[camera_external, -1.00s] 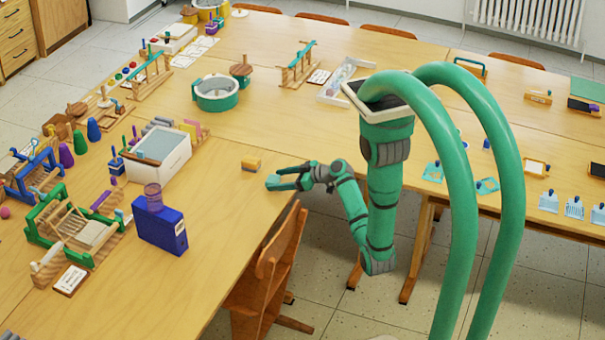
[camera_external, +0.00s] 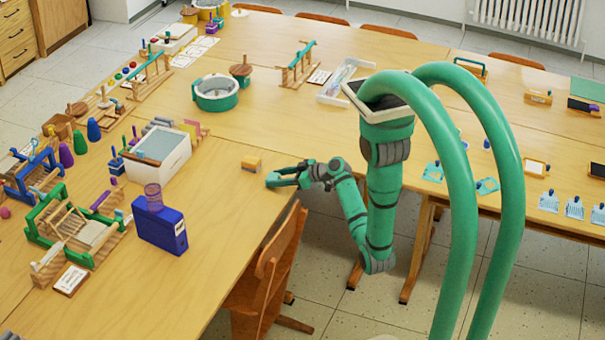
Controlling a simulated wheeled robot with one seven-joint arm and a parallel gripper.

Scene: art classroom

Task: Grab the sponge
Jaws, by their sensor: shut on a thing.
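My gripper (camera_external: 274,181) is low over the front table's right edge, pointing left. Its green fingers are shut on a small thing. What it holds is mostly hidden by the fingers and hard to tell from their colour; I take it to be the sponge.
A blue box (camera_external: 161,228) and a white tray-like box (camera_external: 157,152) stand to the left. A wooden chair (camera_external: 270,270) is close below my arm at the table edge. The tabletop (camera_external: 225,215) between the blue box and my gripper is bare.

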